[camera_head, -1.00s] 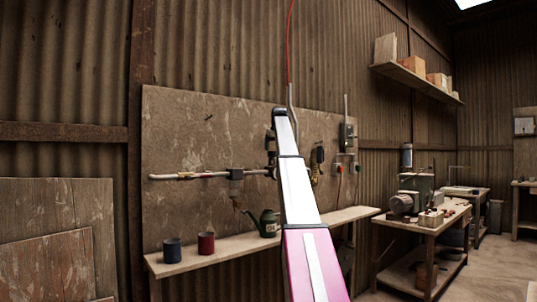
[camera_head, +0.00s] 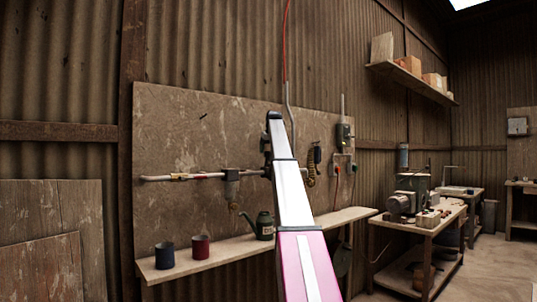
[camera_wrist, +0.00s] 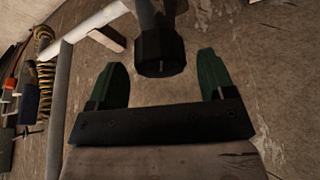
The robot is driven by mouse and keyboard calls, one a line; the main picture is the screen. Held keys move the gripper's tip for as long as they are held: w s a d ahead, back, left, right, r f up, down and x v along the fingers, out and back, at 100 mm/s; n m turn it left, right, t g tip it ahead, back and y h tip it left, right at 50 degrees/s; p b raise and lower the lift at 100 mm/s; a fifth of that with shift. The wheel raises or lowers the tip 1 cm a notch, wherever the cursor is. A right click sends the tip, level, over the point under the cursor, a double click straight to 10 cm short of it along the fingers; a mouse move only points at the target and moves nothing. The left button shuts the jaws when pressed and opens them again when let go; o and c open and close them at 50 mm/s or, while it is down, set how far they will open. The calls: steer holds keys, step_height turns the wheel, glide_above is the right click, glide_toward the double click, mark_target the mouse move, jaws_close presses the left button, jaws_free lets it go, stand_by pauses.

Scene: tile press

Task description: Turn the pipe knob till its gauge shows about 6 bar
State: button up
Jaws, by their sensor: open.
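A pale pipe (camera_head: 155,178) runs level along the board on the wall, with a fitting with a bowl (camera_head: 231,188) hanging in its line. In the wrist view a dark, ridged knob (camera_wrist: 160,52) sits at the end of a grey stem. My gripper (camera_wrist: 164,68) is open, one green finger on each side of the knob, with clear gaps to both. The knob lies between the fingertips and is not gripped. In the head view my arm hides my gripper and the knob. I cannot make out a gauge dial or its reading.
A coiled hose (camera_wrist: 46,62) hangs at left in the wrist view. A workbench (camera_head: 420,230) with a machine stands at right.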

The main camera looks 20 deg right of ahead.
steer(key=shift+x, duration=0.85)
steer(key=c, duration=0.9)
steer(key=shift+c, duration=0.2)
steer(key=shift+m+h, duration=0.6)
steer(key=shift+m, duration=0.9)
steer(key=shift+m+h, duration=0.6)
steer(key=shift+m, duration=0.9)
steer(key=shift+g, duration=0.3)
